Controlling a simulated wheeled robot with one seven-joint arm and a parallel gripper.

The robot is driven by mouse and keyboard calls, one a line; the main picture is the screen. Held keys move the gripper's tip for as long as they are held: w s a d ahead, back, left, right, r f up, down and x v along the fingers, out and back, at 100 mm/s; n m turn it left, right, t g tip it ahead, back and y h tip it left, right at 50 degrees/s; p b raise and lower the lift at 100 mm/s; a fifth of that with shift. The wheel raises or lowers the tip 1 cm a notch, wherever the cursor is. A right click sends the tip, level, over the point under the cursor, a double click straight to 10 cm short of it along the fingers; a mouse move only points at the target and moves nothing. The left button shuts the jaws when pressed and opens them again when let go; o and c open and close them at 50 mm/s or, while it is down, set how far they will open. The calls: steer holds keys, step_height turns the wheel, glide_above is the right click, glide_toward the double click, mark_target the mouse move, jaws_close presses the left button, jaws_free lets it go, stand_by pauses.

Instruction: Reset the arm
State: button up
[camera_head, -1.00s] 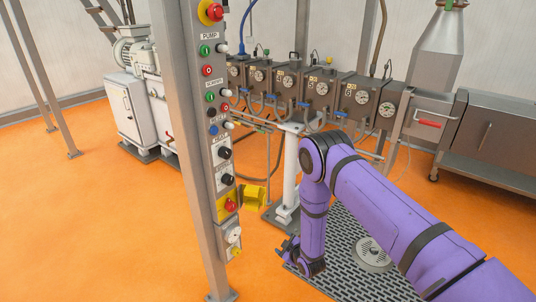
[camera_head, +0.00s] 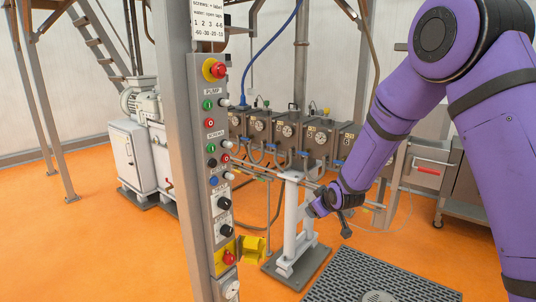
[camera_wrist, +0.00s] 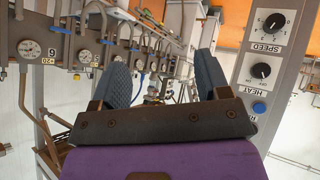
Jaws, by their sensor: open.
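My gripper (camera_head: 330,207) shows in the head view at the end of my purple arm, in front of the white support column and right of the control panel. In the wrist view my gripper (camera_wrist: 163,85) has its two dark blue-grey fingers spread apart, with nothing between them. My arm is bent, with its elbow raised at the upper right of the head view and the forearm slanting down to the left.
A grey control panel (camera_head: 214,150) with buttons and knobs stands left of the gripper. The machine barrel (camera_head: 288,133) with dials runs behind. A grey grate (camera_head: 372,280) lies on the orange floor, which is clear at left (camera_head: 90,230). A white cabinet (camera_head: 130,155) stands left.

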steer(key=s+d+r+m+g+h, duration=0.1)
steer(key=s+d+r, duration=0.2)
steer(key=s+r, duration=0.35)
steer(key=s+d+r+m, duration=0.2)
steer(key=s+d+r, duration=0.1)
steer(key=s+r, duration=0.35)
steer(key=s+d+r+m+g+h, duration=0.1)
steer(key=s+d+r, duration=0.35)
steer(key=r, duration=0.35)
steer(key=s+d+r+m+g, duration=0.1)
steer(key=s+r+m, duration=0.1)
steer(key=s, duration=1)
steer(key=s+d+r+m+g, duration=0.1)
steer(key=s+d+r, duration=0.1)
steer(key=s, duration=1.1)
steer(key=shift+s+d+m, duration=0.15)
steer(key=shift+d+m, duration=0.15)
steer(key=shift+m, duration=0.1)
steer(key=shift+c, duration=0.2)
